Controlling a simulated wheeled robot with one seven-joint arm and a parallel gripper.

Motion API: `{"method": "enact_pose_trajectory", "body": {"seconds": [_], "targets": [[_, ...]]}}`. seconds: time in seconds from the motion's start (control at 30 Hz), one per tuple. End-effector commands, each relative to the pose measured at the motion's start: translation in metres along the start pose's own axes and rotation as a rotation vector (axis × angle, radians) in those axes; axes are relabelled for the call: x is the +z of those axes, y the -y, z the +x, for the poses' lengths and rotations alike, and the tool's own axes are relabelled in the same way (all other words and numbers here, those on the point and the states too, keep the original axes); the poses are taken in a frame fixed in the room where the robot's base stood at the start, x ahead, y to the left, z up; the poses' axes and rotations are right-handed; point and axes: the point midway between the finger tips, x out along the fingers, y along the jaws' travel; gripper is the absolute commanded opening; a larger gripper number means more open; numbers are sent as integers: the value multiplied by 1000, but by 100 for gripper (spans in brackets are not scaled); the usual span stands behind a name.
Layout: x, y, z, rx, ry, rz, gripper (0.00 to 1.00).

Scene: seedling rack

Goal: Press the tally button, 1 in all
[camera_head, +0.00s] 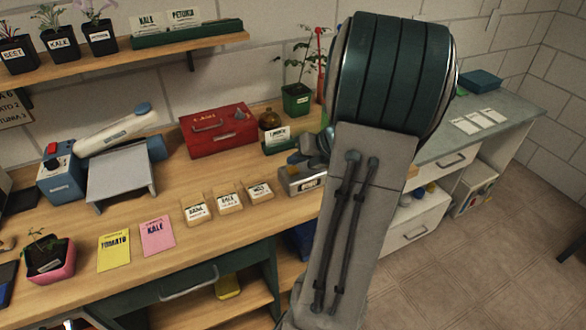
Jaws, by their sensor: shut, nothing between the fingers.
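A small silver box (298,181) with a pale label or display on its front stands near the bench's front edge, just left of my arm. It looks like the tally counter, but I cannot make out its button. My gripper (296,159) shows only in part, as small blue-grey pieces just above and behind the box. It is shut and empty. My arm hides the rest of it, and I cannot tell whether it touches the box.
Several small labelled blocks (228,201) stand left of the box. A red toolbox (217,130), a brown bottle (271,119) and a potted plant (296,98) stand behind. A blue device (60,180) with a red button is at left. Seed packets (114,252) lie in front.

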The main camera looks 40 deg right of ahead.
Motion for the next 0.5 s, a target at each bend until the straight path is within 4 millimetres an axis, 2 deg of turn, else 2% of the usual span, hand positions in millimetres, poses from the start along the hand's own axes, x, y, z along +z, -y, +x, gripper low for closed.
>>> {"method": "enact_pose_trajectory", "body": {"seconds": [0.5], "targets": [[-5,4,6,0,-1,0,0]]}}
